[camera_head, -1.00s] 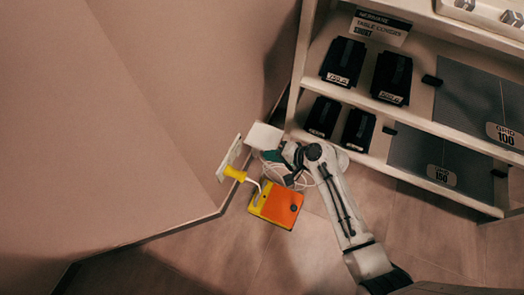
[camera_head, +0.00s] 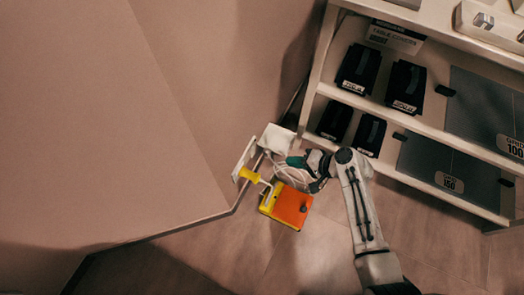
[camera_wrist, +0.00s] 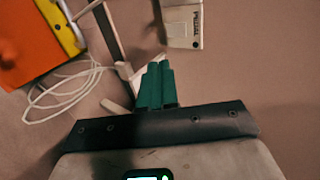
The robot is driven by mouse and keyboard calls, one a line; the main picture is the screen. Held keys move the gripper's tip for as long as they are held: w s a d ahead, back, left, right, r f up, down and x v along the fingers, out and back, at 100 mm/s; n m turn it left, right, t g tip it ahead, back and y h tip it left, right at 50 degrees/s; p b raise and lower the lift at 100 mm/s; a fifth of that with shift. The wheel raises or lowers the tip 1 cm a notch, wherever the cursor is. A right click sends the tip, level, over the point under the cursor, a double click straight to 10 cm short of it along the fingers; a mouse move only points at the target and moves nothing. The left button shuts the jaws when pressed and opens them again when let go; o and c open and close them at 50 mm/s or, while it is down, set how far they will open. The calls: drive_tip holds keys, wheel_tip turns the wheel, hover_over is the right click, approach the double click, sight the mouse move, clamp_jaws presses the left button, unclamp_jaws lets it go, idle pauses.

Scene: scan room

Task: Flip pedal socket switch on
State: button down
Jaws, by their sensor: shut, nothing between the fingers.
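A white box (camera_head: 277,138) stands near the wall in the head view. A pale box with a dark label, apparently reading PEDAL (camera_wrist: 184,25), is at the top of the wrist view; I cannot tell whether it is the same box. A pale plate (camera_head: 244,157) is on the wall, with a yellow plug (camera_head: 250,176) at it. The orange and yellow pedal (camera_head: 287,205) lies on the floor below; it also shows in the wrist view (camera_wrist: 30,45). My gripper (camera_head: 295,162) has green fingertips, shut and empty (camera_wrist: 157,70), right of the white box and apart from it. No switch is clearly visible.
White cables (camera_wrist: 70,90) loop beside my gripper and the pedal. A shelf unit (camera_head: 315,85) with black packs and grey panels stands on the right. The large tan wall (camera_head: 110,120) fills the left. Floor (camera_head: 300,260) is clear below the pedal.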

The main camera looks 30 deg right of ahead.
drive_tip(key=shift+f, duration=0.1)
drive_tip(key=b, duration=0.6)
approach(253, 152)
drive_tip(key=f+x, duration=0.1)
drive_tip(key=x, duration=0.6)
drive_tip(key=shift+s+d+f, duration=0.25)
drive_tip(key=shift+d, duration=0.1)
drive_tip(key=shift+w+a, duration=0.1)
drive_tip(key=shift+r+p, duration=0.8)
drive_tip(key=shift+p, duration=0.15)
